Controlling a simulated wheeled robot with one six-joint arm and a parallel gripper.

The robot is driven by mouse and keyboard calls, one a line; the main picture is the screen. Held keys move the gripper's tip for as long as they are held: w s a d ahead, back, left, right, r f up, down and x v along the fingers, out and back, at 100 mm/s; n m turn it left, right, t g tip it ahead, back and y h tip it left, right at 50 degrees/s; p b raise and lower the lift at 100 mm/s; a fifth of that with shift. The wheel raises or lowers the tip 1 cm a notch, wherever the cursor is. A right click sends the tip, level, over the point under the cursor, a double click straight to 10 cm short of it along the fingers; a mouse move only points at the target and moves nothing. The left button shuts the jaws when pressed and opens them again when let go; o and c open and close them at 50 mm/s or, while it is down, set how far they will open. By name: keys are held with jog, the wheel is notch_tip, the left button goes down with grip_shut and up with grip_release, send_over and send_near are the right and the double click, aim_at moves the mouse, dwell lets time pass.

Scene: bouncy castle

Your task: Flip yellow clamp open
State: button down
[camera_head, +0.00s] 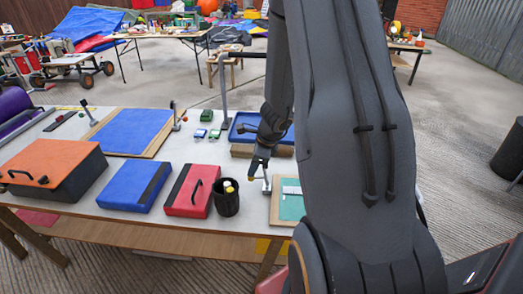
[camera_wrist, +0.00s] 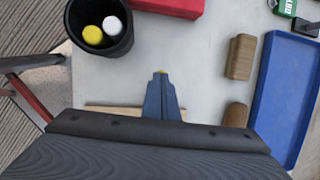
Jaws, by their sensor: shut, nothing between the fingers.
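My gripper (camera_head: 257,168) points down over the table, right of the black cup, with its fingers together. In the wrist view the blue-grey fingers (camera_wrist: 160,88) point away from the camera. A small yellow tip, apparently of the yellow clamp (camera_wrist: 160,72), shows just at the fingertips. In the head view a bit of yellow (camera_head: 251,178) shows beside the fingertips, next to a small upright metal piece (camera_head: 266,186). The rest of the clamp is hidden by my gripper, so I cannot tell its position or whether the fingers touch it.
A black cup (camera_head: 227,203) with yellow and white items stands left of my gripper. A red case (camera_head: 190,193) and blue case (camera_head: 134,188) lie further left. A green board (camera_head: 291,207) is at right. A blue tray (camera_head: 243,127) and wooden blocks (camera_wrist: 240,57) lie beyond.

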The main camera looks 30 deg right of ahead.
jog(key=w+a+p+v, duration=0.1)
jog(key=p+v, duration=0.2)
jog(key=v, duration=1)
jog(key=shift+r, duration=0.4)
